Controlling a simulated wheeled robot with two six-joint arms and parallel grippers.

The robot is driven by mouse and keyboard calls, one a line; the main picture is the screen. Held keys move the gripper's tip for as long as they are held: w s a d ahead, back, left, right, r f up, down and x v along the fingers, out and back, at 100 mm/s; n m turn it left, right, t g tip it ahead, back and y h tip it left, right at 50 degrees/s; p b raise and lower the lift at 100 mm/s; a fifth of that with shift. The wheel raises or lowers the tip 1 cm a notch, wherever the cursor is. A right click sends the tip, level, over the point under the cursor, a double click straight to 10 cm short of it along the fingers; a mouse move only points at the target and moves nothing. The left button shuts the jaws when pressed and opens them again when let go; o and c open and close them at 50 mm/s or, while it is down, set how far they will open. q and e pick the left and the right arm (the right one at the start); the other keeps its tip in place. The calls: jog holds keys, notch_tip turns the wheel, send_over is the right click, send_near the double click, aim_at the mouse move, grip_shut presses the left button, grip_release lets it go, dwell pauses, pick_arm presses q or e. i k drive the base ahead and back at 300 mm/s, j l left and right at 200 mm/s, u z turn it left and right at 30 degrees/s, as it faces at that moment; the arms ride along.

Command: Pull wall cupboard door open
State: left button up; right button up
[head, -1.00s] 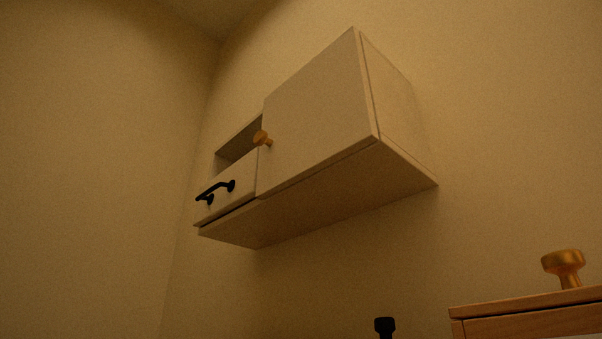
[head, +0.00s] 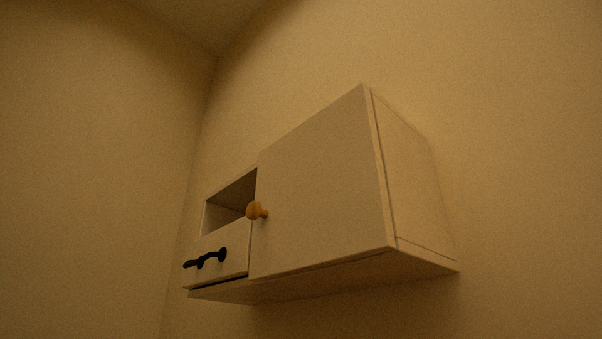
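The wall cupboard (head: 420,185) hangs on the wall right of the room corner in the head view. Its pale door (head: 318,185) covers the right part and looks shut. A round golden-brown knob (head: 257,210) sits at the door's left edge, about mid-height. Nothing touches the knob or the door. Neither of my grippers shows in the head view.
Left of the door the cupboard has an open niche (head: 228,200). Below it is a drawer (head: 222,272) with a black handle (head: 205,258), near the knob. The space around and below the cupboard looks clear in view.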

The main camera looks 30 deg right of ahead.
aim_at(322, 199)
jog(key=z, duration=0.35)
jog(key=j+z, duration=0.15)
jog(key=z, duration=0.5)
